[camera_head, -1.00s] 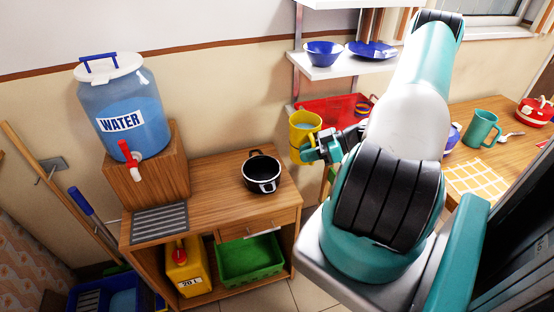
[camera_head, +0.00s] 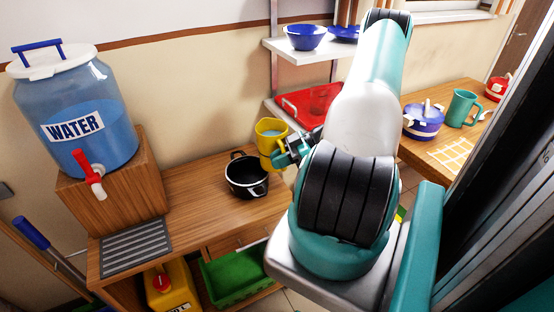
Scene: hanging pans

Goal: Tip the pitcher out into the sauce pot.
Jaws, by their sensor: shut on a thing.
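The yellow pitcher (camera_head: 267,133) is held upright by my gripper (camera_head: 284,152), with pale liquid showing inside its rim. My gripper is shut on the pitcher, at its lower right side. The black sauce pot (camera_head: 244,176) with a white-edged rim stands on the wooden counter, just left of and below the pitcher in the picture. The pitcher looks above counter height and close to the pot's right side; whether it overlaps the pot's rim cannot be told. The pot's inside looks dark.
A blue WATER dispenser (camera_head: 75,120) with a red tap stands on a wooden block on the counter's left. A metal drain grate (camera_head: 136,246) lies in front. A red tray (camera_head: 308,104) and a blue bowl (camera_head: 305,37) sit on the wall shelves. The counter's middle is clear.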

